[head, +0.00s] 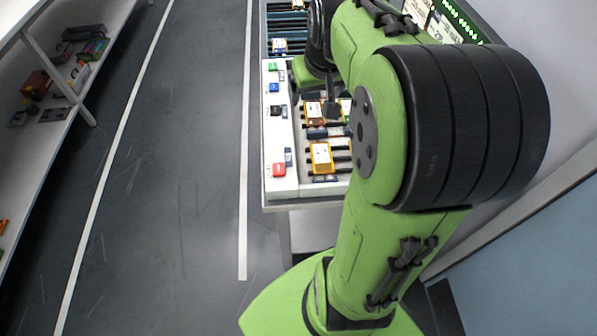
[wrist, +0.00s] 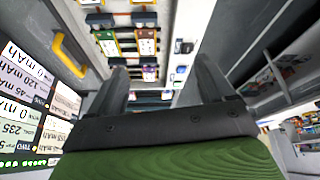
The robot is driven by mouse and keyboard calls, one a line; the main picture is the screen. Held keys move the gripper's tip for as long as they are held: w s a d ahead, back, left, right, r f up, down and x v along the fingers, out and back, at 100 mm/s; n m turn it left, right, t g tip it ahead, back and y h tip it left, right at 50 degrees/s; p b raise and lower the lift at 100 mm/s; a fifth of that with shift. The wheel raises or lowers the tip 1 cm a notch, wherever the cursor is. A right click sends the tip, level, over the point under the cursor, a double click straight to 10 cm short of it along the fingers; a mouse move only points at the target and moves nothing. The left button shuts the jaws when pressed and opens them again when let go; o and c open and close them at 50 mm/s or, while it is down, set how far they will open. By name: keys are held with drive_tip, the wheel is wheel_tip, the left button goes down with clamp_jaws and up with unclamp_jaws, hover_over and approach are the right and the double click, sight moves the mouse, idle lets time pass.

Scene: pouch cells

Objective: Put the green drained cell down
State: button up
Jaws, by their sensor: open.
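My gripper (wrist: 162,85) is open, its two dark fingers spread wide with nothing held between them. In the head view its dark end (head: 332,110) shows over the white bench, partly hidden by my arm. A cell with a green-yellow edge (head: 346,104), likely the green one, shows just right of the gripper, mostly hidden behind my arm. It appears to be the cell with a pale label (wrist: 107,44) beyond the fingers in the wrist view. An orange-brown cell (head: 314,113) lies left of the gripper. Whether any cell is drained cannot be read.
A yellow-orange cell (head: 321,157) lies nearer on the white bench (head: 282,187). A panel with mAh labels (wrist: 30,110) is at left in the wrist view. The left floor is clear.

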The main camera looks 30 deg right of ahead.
drive_tip(key=s+a+n+t+y, duration=0.1)
drive_tip(key=s+a+n, duration=0.2)
drive_tip(key=s+a, duration=1.3)
drive_tip(key=shift+s+y, duration=0.25)
drive_tip(key=shift+y, duration=0.15)
